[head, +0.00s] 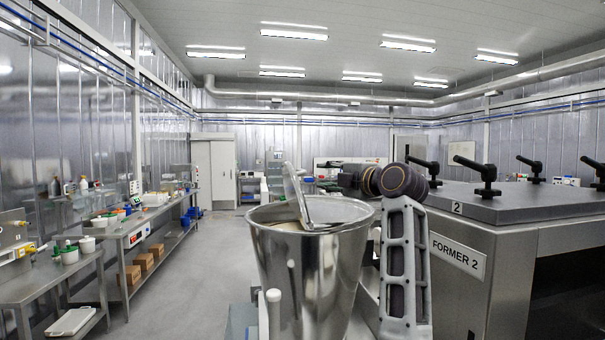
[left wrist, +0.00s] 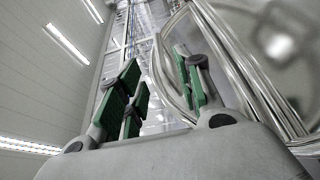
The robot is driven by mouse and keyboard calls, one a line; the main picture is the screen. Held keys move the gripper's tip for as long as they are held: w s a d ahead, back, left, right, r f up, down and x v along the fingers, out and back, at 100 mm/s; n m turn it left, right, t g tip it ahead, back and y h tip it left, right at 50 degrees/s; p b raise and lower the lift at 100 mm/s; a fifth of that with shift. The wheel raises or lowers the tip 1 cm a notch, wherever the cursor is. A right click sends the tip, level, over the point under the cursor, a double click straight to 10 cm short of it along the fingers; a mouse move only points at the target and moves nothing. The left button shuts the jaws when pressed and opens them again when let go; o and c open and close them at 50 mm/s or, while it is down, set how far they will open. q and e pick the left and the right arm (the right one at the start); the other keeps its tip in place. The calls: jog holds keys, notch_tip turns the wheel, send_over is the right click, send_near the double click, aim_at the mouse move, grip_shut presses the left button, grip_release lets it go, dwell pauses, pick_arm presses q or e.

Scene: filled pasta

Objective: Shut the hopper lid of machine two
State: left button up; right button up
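The steel hopper (head: 305,275) stands in front of the machine labelled FORMER 2 (head: 458,255), with pale material visible inside. Its lid (head: 294,190) is raised, seen nearly edge-on as a thin steel plate standing steeply above the rim. A curved shiny steel edge (left wrist: 163,75) shows beyond and beside the right-hand finger; contact cannot be told. My right gripper is in neither view.
The machine's top (head: 510,205) carries several black clamp handles at the right. Steel benches (head: 110,235) with tubs, scales and boxes line the left wall. The floor (head: 200,270) between the benches and the hopper is clear.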

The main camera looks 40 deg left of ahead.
aim_at(304, 171)
pick_arm(q)
jog(key=p+x, duration=0.4)
jog(key=x, duration=0.8)
jog(key=shift+s+a+r, duration=0.1)
jog(key=shift+s+r, duration=0.05)
jog(key=shift+r, duration=0.05)
jog(key=shift+w+a+f, duration=0.1)
jog(key=shift+w+a, duration=0.15)
jog(key=shift+a, duration=0.45)
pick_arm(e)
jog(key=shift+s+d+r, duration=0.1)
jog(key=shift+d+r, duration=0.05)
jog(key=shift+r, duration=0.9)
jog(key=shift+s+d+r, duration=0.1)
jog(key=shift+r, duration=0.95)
pick_arm(q)
jog(key=c, duration=0.7)
grip_shut()
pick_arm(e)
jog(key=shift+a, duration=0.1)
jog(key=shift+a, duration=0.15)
